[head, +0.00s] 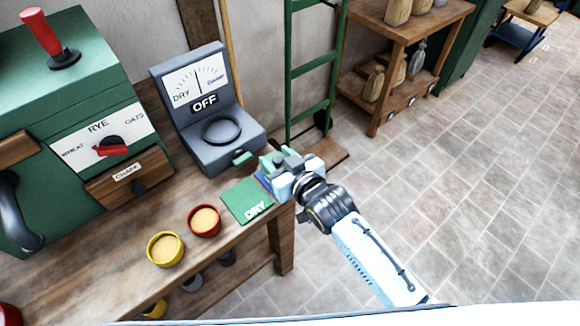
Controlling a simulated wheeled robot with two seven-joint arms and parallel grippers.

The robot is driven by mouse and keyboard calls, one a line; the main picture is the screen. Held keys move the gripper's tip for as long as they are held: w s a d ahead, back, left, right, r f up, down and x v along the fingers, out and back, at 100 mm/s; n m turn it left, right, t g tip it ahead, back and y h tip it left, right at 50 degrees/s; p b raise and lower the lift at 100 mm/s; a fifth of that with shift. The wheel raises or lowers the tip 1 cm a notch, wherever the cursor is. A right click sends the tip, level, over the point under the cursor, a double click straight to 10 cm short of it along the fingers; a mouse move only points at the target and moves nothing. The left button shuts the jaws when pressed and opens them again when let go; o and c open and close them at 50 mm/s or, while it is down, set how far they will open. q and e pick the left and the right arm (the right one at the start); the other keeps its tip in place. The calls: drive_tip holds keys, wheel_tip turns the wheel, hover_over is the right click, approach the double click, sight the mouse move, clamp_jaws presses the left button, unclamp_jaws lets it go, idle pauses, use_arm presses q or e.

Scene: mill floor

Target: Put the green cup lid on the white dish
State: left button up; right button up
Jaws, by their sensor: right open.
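I cannot make out a green cup lid or a white dish in the head view. My right gripper (272,163) is open over the right end of the wooden bench, just right of the grey meter. Its fingers are small here, and what lies directly beneath them is hidden. My left gripper is not in view.
The grey meter (205,115) reads OFF and has a round dark ring on its base. A green DRY card (246,201) lies in front, with a blue card partly hidden beside it. Red (205,221) and yellow (165,249) grain cups stand left. A green mill (80,100) blocks the far left.

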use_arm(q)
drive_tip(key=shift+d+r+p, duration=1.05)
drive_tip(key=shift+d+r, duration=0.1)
use_arm(e)
drive_tip(key=v, duration=1.2)
drive_tip(key=shift+r, duration=0.3)
drive_tip(key=shift+f, duration=0.1)
